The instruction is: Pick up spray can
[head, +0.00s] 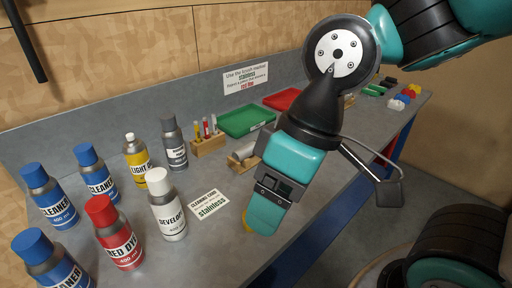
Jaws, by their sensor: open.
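Several spray cans stand upright on the left part of the grey bench. Three blue cleaner cans are at the left: one at the back (98,178), one at the far left (52,200) and one at the front (60,268). A red dye can (121,242) and a white developer can (168,210) stand nearer the middle. A yellow can (137,163) and a dark grey can (175,150) stand behind. My gripper (264,215) is open, pointing down over the bench to the right of the white can, apart from all the cans. Its finger gap is mostly hidden.
A cleaning sign card (208,205) lies right of the white can. A wooden rack with tubes (209,143), a green tray (246,119) and a red tray (282,98) lie along the back. A grey wall with a sign (246,77) bounds the bench (310,205).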

